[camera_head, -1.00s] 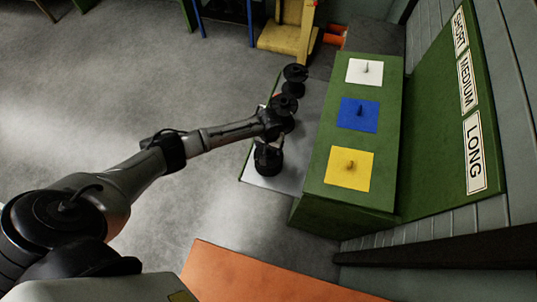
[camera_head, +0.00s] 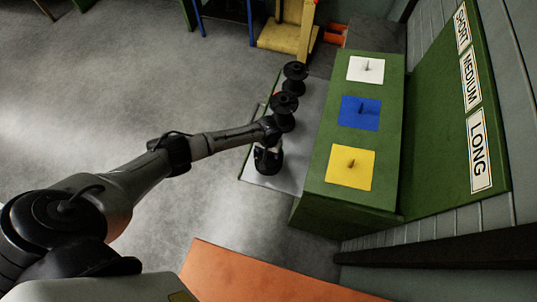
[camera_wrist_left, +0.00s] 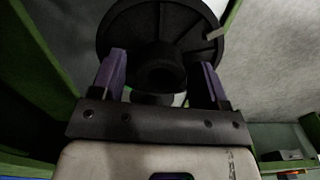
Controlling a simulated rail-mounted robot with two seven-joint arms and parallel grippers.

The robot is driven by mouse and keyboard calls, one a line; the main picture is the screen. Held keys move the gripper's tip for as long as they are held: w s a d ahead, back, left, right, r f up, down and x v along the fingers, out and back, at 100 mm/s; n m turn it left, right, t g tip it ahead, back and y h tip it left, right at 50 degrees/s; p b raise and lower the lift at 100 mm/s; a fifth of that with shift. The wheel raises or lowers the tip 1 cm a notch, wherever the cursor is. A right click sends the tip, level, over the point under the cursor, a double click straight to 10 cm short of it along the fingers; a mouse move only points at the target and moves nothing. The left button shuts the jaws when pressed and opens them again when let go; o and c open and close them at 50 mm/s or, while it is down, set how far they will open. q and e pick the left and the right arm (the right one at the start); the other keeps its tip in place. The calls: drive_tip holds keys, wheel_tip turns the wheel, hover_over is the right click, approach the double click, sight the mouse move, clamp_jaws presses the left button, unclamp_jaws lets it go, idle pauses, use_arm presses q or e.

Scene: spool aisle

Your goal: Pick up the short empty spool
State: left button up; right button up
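Three black spools stand in a row on the grey shelf: a far one (camera_head: 295,71), a middle one (camera_head: 284,104) and a near one (camera_head: 268,160). Their lengths are hard to compare from above. My left gripper (camera_wrist_left: 160,80) is at the row, its wrist between the middle and near spools in the head view; its fingers are hidden there. In the left wrist view its purple fingers stand apart on either side of a black spool's hub (camera_wrist_left: 160,68), below a wide flange. Small gaps seem to show beside the hub. My right gripper is not in view.
A green bench (camera_head: 393,112) right of the shelf carries white (camera_head: 358,70), blue (camera_head: 351,116) and yellow (camera_head: 340,168) squares with pegs. A green board (camera_head: 440,150) reads SHORT, MEDIUM, LONG. An orange surface (camera_head: 250,275) lies at the front. Open floor is left.

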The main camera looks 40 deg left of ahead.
use_arm(q)
drive_tip(key=c, duration=1.2)
drive_tip(key=shift+r, duration=0.1)
